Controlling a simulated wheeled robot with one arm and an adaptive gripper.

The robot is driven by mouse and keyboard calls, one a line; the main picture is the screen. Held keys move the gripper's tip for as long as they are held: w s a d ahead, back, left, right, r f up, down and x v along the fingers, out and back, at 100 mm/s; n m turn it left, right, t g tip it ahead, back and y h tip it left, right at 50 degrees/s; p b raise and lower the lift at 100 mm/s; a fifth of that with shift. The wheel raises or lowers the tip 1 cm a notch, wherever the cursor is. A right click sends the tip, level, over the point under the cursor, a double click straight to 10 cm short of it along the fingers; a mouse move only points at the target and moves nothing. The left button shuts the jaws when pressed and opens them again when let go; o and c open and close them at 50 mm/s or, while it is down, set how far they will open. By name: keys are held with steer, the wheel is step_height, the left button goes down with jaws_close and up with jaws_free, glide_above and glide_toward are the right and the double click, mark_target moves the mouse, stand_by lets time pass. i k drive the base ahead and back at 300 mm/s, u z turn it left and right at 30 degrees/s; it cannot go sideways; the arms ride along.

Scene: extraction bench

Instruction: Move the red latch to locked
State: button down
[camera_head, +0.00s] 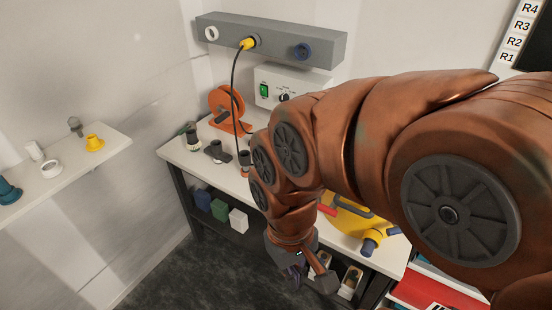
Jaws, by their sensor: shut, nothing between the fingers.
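A small red part (327,210), which looks like the red latch, shows on the bench beside my arm. It lies against the left side of a yellow device (350,222) with a grey handle and a blue knob. My arm hides part of the device, and I cannot tell the latch's position. My gripper (296,268) is low at the bench's front edge, below and left of the red part and apart from it in the picture. It is shut and empty, and its fingertips are hard to make out.
The white bench (185,152) carries an orange reel (227,108), a white box with a green switch (285,86) and small dark fittings. A grey wall rail (275,40) has a yellow plug with a black cable. A side shelf (65,172) is at left. Blocks stand on the lower shelf.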

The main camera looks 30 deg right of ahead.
mark_target(330, 210)
steer(key=z, duration=0.65)
steer(key=k, duration=0.95)
steer(key=u, duration=1.45)
